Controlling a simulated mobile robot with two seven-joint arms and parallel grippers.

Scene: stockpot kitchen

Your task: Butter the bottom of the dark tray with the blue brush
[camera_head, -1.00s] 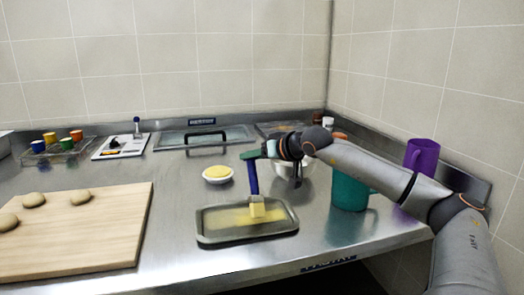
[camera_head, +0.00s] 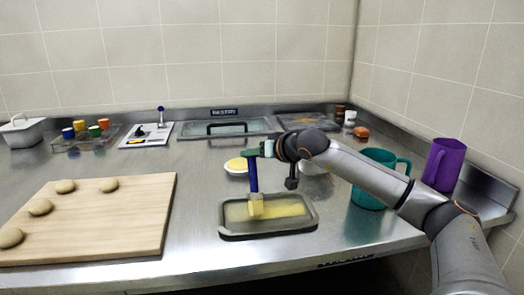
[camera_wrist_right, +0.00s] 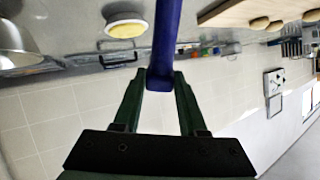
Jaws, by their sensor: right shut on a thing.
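The blue brush (camera_head: 252,176) stands nearly upright, its pale yellow bristles (camera_head: 256,209) down in the left half of the dark tray (camera_head: 268,235). The bristles seem to touch the tray bottom. My right gripper (camera_head: 256,150) is shut on the top of the brush handle, above the tray. In the right wrist view the green fingers (camera_wrist_right: 159,82) close around the blue handle (camera_wrist_right: 166,40). My left gripper is not in view.
A small bowl of yellow butter (camera_head: 236,165) stands behind the tray. A teal mug (camera_head: 368,185) and purple mug (camera_head: 443,165) stand at the right. A wooden board (camera_head: 110,225) with several dough balls lies at the left. Bare steel separates board and tray.

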